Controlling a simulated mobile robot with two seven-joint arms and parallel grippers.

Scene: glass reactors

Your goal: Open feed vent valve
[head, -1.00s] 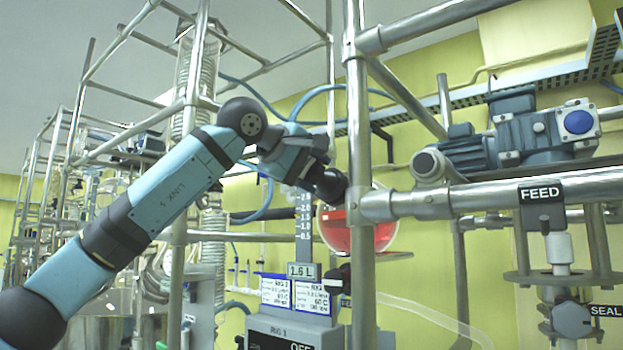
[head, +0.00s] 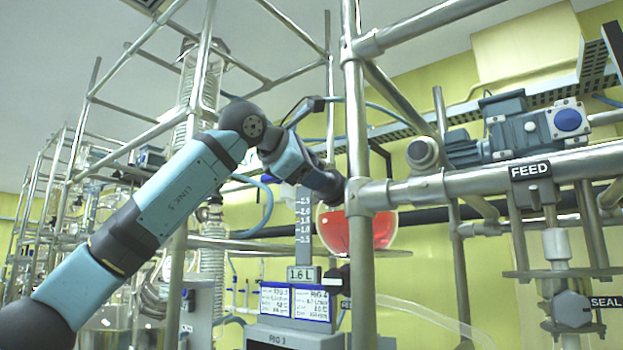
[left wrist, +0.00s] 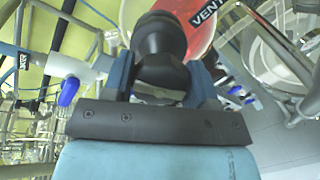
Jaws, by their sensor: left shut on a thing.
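In the left wrist view, my left gripper (left wrist: 161,78) is shut on a dark, faceted valve knob (left wrist: 160,44), with one finger on each side of it. A black VENT label (left wrist: 204,14) sits just right of the knob, in front of a red-filled glass vessel. In the head view, my left arm reaches in from the left, and its dark gripper end (head: 334,186) is beside a steel post. The post hides the fingertips and the knob there. The round flask of red liquid (head: 337,230) is just below the gripper. My right gripper is not in view.
A vertical steel post (head: 359,120) and a horizontal rail (head: 440,188) stand close to the gripper. A FEED label (head: 530,170) hangs on the rail below a motor. In the left wrist view, a white fitting with a blue handle (left wrist: 69,91) is at left.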

